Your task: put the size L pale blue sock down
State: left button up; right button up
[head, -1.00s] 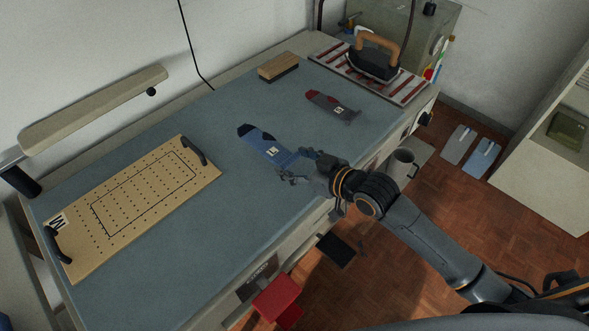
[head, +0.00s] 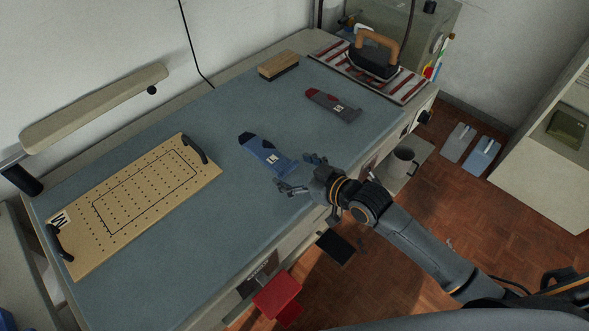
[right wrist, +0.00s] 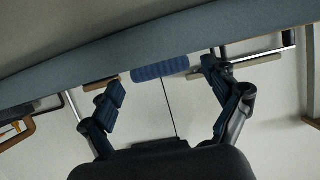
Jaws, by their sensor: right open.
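The blue sock (head: 264,152) with a dark toe and a small white size label lies flat on the blue-grey table top (head: 215,205). I cannot read its label surely. My right gripper (head: 298,173) is open at the table's front edge, its fingers spread just off the sock's cuff end, and it holds nothing. In the right wrist view a blue ribbed strip of the sock (right wrist: 160,68) shows beyond and between the open fingers (right wrist: 161,80). My left gripper is not in view.
A grey sock with dark red toe (head: 332,105) lies farther right. A wooden brush (head: 278,65) and an iron (head: 374,62) on a striped mat are at the back. A perforated board (head: 80,250) marked M lies left. The table between board and blue sock is clear.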

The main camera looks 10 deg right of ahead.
jog(key=shift+r, duration=0.1)
jog(key=b+v, duration=0.1)
jog(key=v, duration=1.1)
